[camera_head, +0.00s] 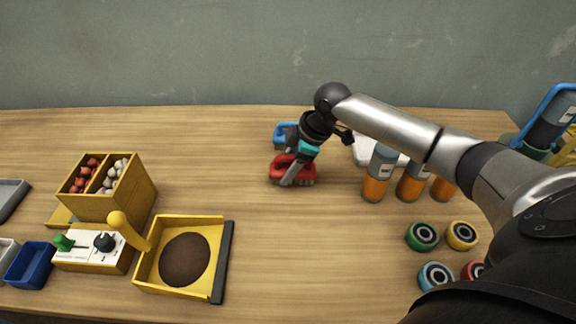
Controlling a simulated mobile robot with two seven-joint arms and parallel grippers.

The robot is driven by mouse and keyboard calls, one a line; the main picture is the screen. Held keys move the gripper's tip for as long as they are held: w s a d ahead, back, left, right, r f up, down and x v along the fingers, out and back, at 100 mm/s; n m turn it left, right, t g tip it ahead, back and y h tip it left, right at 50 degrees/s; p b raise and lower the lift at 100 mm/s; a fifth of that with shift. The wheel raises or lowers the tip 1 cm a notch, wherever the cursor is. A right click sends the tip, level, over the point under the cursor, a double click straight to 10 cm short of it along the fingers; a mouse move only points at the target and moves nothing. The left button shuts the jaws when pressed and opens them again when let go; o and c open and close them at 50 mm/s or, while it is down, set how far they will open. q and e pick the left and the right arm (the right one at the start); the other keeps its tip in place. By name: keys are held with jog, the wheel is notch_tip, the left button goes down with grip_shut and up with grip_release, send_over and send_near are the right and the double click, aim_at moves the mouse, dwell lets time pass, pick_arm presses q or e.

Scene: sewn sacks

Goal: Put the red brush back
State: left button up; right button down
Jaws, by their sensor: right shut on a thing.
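The red brush (284,166) is at the middle of the table, with pale bristles along its lower edge. My right gripper (292,173) is shut on the red brush from above. Its fingers hide part of the brush, and I cannot tell whether the bristles touch the table. A blue brush-like thing (283,130) lies just behind it, partly hidden by my right gripper. My left gripper is not in view.
Orange-and-grey bottles (377,178) stand to the right, partly under my right arm, before a white tray (362,150). Several coloured rings (421,236) lie front right. A yellow tray (214,232) and divided box (122,196) stand left.

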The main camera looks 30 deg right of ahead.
aim_at(308, 172)
jog(key=shift+c, duration=0.7)
grip_release()
jog(key=shift+r, duration=0.1)
jog(key=p+v, duration=0.2)
jog(key=v, duration=1)
